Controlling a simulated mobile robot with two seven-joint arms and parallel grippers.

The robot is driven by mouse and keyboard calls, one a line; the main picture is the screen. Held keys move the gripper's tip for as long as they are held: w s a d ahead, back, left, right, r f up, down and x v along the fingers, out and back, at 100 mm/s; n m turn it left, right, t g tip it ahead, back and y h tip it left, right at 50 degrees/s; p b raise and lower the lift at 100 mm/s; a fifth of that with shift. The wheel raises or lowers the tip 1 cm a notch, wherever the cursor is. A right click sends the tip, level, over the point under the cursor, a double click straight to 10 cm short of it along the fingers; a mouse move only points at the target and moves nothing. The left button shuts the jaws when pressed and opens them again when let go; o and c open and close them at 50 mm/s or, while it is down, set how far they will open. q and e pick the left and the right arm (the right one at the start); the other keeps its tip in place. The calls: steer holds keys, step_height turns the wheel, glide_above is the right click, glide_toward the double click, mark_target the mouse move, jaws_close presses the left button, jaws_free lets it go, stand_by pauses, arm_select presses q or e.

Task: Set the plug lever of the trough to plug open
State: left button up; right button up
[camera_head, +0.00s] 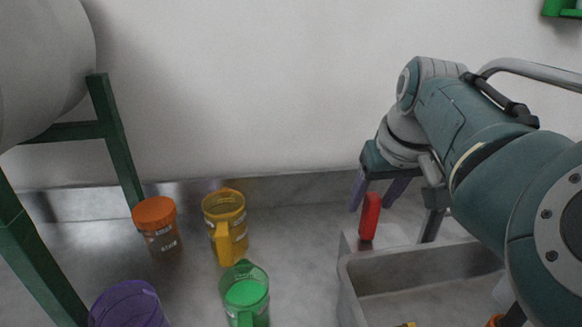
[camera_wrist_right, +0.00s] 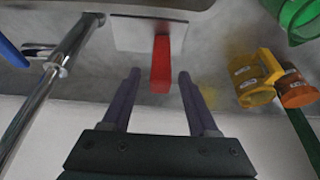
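The plug lever (camera_head: 369,216) is a red upright bar at the back left corner of the grey trough (camera_head: 352,302). My right gripper (camera_head: 378,190) is open just behind and above the lever, its two purple fingers pointing down. In the right wrist view the red lever (camera_wrist_right: 161,62) appears between the fingertips of my right gripper (camera_wrist_right: 158,76), with a gap on both sides. It rises from a pale square plate (camera_wrist_right: 135,32). Whether the fingers overlap the lever in depth is hard to tell. My left gripper is not in view.
A yellow jug (camera_head: 226,220), an orange-lidded jar (camera_head: 158,225), a green jug (camera_head: 245,295) and a purple container (camera_head: 128,305) stand left of the trough. A green frame (camera_head: 115,140) holds a large grey tank. A metal faucet (camera_wrist_right: 58,65) is close beside the gripper.

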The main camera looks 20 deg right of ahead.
jaws_close()
stand_by(1.3)
